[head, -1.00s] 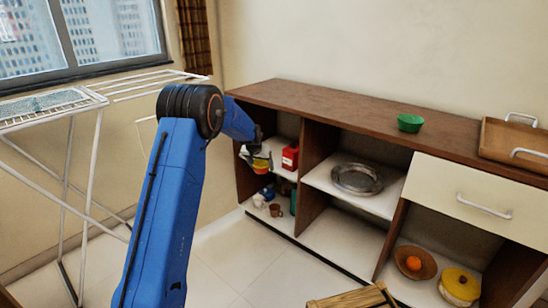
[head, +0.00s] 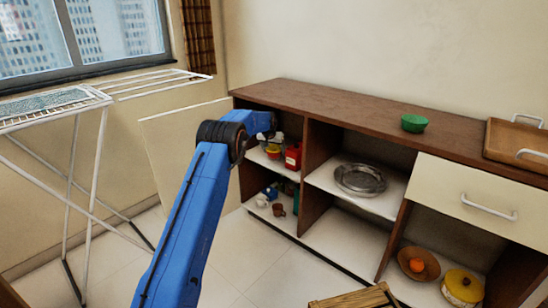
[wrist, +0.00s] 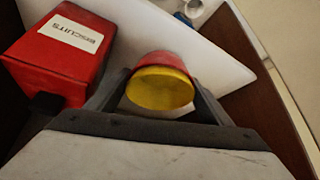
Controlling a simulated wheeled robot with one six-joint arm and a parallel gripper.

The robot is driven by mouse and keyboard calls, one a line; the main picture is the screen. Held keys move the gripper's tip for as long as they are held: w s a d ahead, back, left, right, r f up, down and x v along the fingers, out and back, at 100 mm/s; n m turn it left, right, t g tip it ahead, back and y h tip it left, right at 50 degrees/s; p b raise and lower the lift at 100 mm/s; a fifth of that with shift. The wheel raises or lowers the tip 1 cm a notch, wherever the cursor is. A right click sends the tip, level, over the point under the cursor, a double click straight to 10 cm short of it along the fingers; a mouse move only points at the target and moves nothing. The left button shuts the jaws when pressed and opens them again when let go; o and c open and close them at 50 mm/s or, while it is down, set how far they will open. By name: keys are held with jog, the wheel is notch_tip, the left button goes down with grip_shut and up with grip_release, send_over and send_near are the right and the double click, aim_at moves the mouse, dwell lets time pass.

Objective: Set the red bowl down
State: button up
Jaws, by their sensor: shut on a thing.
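The red bowl (wrist: 165,57) has a yellow inside (wrist: 158,88) that faces the wrist camera. My gripper (wrist: 158,95) is shut on it, with a dark finger on each side. In the head view the bowl (head: 273,153) is at the upper left compartment of the cabinet, at the height of its white shelf (head: 262,160). I cannot tell whether it touches the shelf. My gripper (head: 273,143) is partly hidden behind my blue arm there.
A red biscuits box (wrist: 55,58) stands close left of my gripper in the wrist view, on the bowl's right in the head view (head: 293,156). A brown cup (head: 278,210) and other items stand below. A metal plate (head: 360,179) lies in the middle compartment.

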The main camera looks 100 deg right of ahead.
jog(key=shift+f, duration=1.75)
jog(key=o, duration=0.9)
jog(key=shift+f, duration=0.15)
jog(key=v, duration=1.2)
jog(key=shift+d, duration=0.1)
